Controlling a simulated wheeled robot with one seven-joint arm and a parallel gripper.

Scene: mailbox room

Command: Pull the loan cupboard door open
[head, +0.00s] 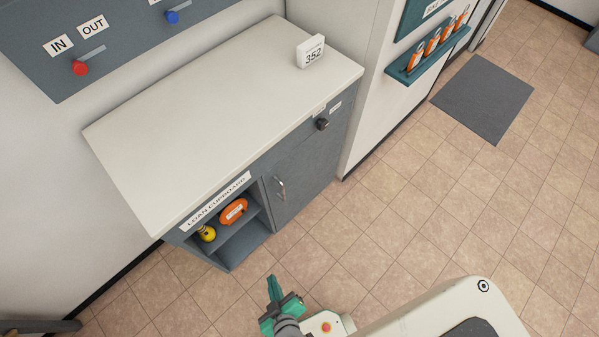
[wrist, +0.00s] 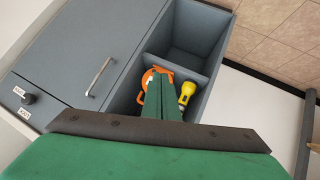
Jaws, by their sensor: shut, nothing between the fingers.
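The loan cupboard (head: 188,242) is a grey unit under a pale countertop, with an open shelf bay at its left. Its grey door (head: 302,176) is to the right of the bay and looks shut, flush with the front. A silver bar handle (head: 281,188) is on the door near the bay; it also shows in the wrist view (wrist: 101,77). My green gripper (head: 272,284) is in front of the cupboard, low in the head view, apart from the handle. Its fingers are together and empty; in the wrist view they (wrist: 178,88) overlap the open bay, right of the handle.
A black knob (head: 322,124) sits above the door. A 352 sign (head: 311,51) stands on the countertop (head: 215,115). The tiled floor (head: 400,215) before the door is clear.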

